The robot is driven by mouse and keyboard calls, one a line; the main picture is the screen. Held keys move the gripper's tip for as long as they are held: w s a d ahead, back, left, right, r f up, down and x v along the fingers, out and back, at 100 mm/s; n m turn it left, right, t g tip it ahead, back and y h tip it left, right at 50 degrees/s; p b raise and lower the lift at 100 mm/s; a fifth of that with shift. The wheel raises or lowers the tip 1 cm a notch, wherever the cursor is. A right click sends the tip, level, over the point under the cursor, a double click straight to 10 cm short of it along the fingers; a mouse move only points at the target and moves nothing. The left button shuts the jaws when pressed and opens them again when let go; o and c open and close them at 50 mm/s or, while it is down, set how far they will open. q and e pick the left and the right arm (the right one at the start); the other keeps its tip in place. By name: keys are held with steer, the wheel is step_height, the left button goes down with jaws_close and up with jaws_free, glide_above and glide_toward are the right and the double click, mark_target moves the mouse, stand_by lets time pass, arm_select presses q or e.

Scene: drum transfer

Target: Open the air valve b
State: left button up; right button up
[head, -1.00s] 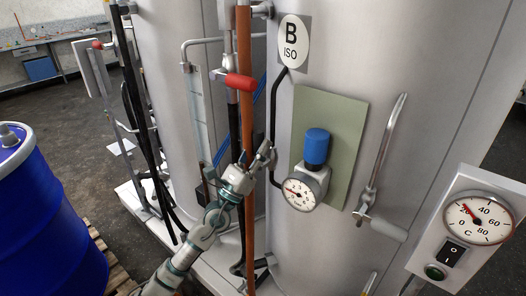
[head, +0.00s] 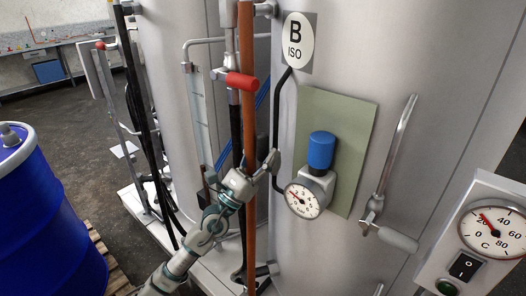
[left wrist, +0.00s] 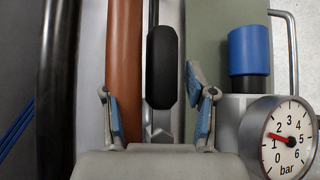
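The B ISO tank (head: 440,60) has a green panel (head: 350,135) with a blue knob (head: 321,150) above a round pressure gauge (head: 304,199). In the left wrist view the blue knob (left wrist: 249,50) is at the upper right and the bar gauge (left wrist: 285,142) reads about 1. A black, rounded handle-like piece (left wrist: 163,65) on a metal stem lies between the fingers of my left gripper (left wrist: 154,98). In the head view my left gripper (head: 268,165) is beside the orange pipe, left of the gauge. My right gripper is not in view.
An orange vertical pipe (head: 246,130) stands close to the left gripper. A red valve handle (head: 241,81) is above. A metal door lever (head: 397,150) and a temperature box (head: 465,245) are to the right. A blue drum (head: 45,220) stands at left.

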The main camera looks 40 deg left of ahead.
arm_select(q)
steer(key=shift+s+r, duration=0.1)
steer(key=shift+r, duration=0.1)
steer(key=shift+a, duration=0.1)
steer(key=v, duration=1.2)
steer(key=shift+f, duration=0.2)
